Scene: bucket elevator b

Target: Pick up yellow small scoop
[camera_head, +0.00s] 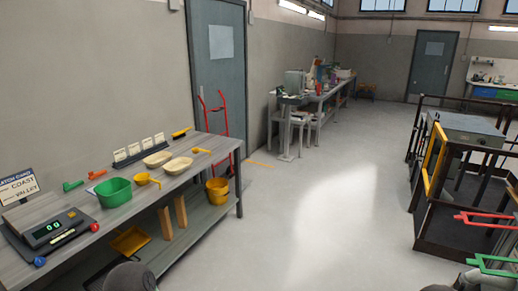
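Two yellow scoop-like tools lie on the grey workbench (120,215) at the left. One yellow scoop (201,150) lies flat near the far right end, beyond the cream bowls, and looks the smaller. The other yellow scoop (142,179) is deeper, with its handle to the right, beside the green bowl (114,192). Which one is called small cannot be told for sure. Neither gripper is in view. Dark rounded parts at the bottom edge seem to be my own arms.
Cream bowls (178,165), a scale (52,230), a card rack (139,150) and a yellow-black brush (181,133) share the bench. A yellow bucket (217,190) stands on its lower shelf. The floor right of the bench is clear up to a dark-framed cart (428,232).

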